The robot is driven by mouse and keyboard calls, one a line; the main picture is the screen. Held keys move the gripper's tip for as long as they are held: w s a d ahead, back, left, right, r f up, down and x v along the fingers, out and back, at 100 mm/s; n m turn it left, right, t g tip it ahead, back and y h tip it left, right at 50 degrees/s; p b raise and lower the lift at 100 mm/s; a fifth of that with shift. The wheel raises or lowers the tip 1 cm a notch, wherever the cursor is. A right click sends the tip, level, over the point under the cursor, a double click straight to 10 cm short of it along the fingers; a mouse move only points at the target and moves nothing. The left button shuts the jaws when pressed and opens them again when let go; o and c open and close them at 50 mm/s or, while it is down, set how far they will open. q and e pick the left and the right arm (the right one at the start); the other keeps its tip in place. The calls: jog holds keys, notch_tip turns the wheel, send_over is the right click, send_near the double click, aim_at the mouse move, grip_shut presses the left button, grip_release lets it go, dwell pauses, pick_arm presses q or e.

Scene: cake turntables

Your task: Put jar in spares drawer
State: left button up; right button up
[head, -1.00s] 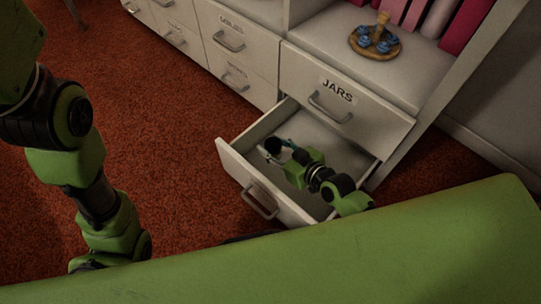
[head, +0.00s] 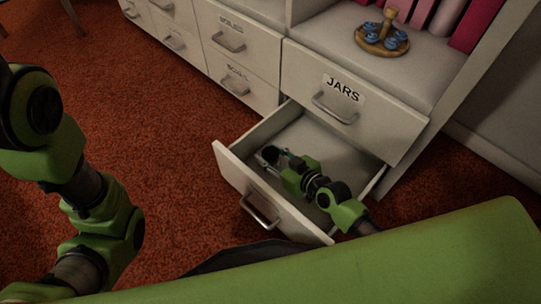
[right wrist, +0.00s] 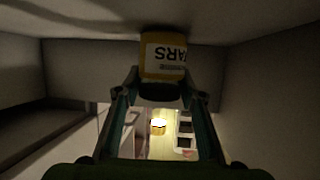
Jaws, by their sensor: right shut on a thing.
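The jar (right wrist: 163,52) has a yellow label with partly readable dark lettering and a dark end; it shows in the right wrist view between my fingertips. My right gripper (right wrist: 161,82) is shut on it. In the head view my right gripper (head: 281,159) reaches down inside an open drawer (head: 232,176), and the jar's dark end (head: 270,154) shows at its tips. I cannot tell whether the jar touches the drawer floor. The open drawer is below the one labelled JARS; its own label is not visible. My left gripper is out of view.
The shut JARS drawer (head: 343,105) stands just above and behind the open drawer. More shut drawers (head: 235,55) line the left. A wooden stand with blue items (head: 382,40) and pink books (head: 446,16) sit on the shelf. Red carpet (head: 150,120) lies clear to the left.

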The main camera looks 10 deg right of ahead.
jog(key=shift+f, duration=0.15)
jog(key=o, duration=1.1)
jog(key=shift+o, duration=0.2)
